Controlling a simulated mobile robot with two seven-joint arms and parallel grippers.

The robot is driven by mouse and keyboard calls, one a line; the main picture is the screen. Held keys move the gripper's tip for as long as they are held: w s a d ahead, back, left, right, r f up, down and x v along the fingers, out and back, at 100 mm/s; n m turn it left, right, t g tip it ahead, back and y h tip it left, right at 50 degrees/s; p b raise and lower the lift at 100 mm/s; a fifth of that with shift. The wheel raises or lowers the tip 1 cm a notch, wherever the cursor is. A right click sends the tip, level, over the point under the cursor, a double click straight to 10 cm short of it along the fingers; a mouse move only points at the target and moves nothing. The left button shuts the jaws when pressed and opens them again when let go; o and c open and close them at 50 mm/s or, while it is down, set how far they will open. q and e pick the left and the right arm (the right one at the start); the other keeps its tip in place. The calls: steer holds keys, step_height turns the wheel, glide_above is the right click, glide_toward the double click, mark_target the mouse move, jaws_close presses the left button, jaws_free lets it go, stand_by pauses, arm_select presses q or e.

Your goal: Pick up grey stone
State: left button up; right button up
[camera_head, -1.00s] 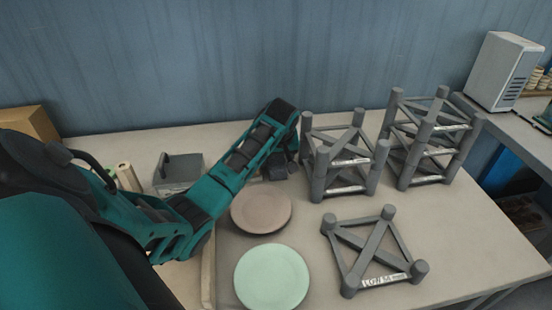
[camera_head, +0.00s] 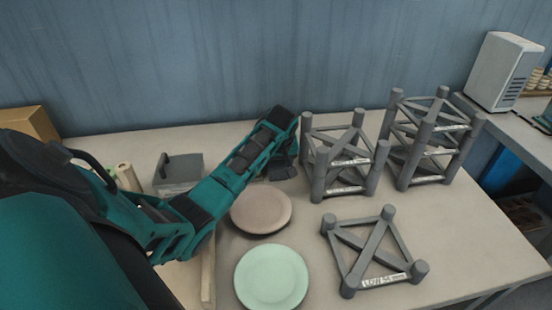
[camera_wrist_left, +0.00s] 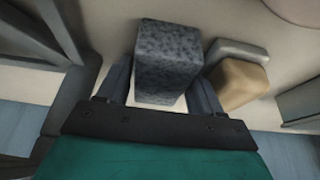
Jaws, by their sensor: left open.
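The grey stone (camera_wrist_left: 168,62) is a speckled dark grey block. In the left wrist view it stands between the two fingers of my left gripper (camera_wrist_left: 160,88). The fingers are open, one on each side of the stone; I cannot tell whether either touches it. In the head view my left gripper (camera_head: 283,166) is low over the table behind the brown plate, beside the middle grey frame. The stone cannot be made out clearly there, as my arm and gripper cover that spot. My right gripper is not in view.
A tan block (camera_wrist_left: 238,84) and a light grey block (camera_wrist_left: 235,52) sit close beside the stone. Grey stacking frames (camera_head: 345,160) stand to the right of the gripper. A brown plate (camera_head: 261,210) and a green plate (camera_head: 271,277) lie in front.

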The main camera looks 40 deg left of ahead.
arm_select(q)
steer(key=c, duration=1)
steer(key=shift+o, duration=0.2)
steer(key=shift+r, duration=0.15)
step_height(320, 180, up, 20)
steer(key=shift+r, duration=0.15)
stand_by(0.3)
steer(key=o, duration=0.6)
steer(key=c, duration=0.3)
